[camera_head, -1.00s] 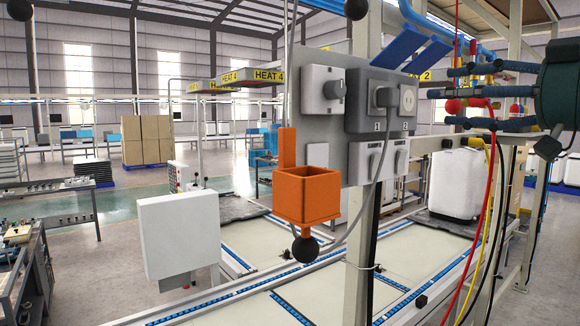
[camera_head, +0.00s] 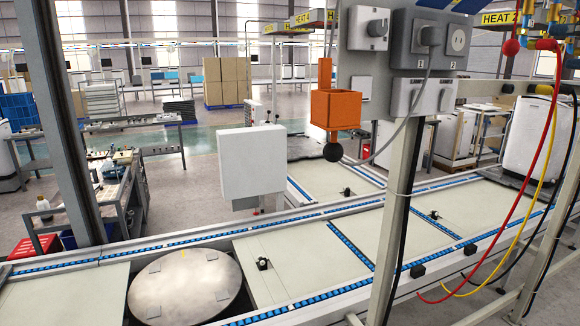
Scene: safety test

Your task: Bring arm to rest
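Neither of my grippers shows in the head view now, and no part of my arms can be made out. The view holds a grey control panel (camera_head: 384,75) on a post, with a rotary switch (camera_head: 377,28), a plug in a socket (camera_head: 431,36) and lower switches. An orange open-topped box (camera_head: 335,109) hangs left of the panel. A black ball (camera_head: 331,150) hangs just under the box.
A conveyor line (camera_head: 310,258) with blue-edged rails and a round metal plate (camera_head: 184,286) fills the foreground. A white box (camera_head: 251,161) stands behind it. Red (camera_head: 527,175) and yellow (camera_head: 543,200) hoses hang at right. A dark post (camera_head: 62,120) rises at left.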

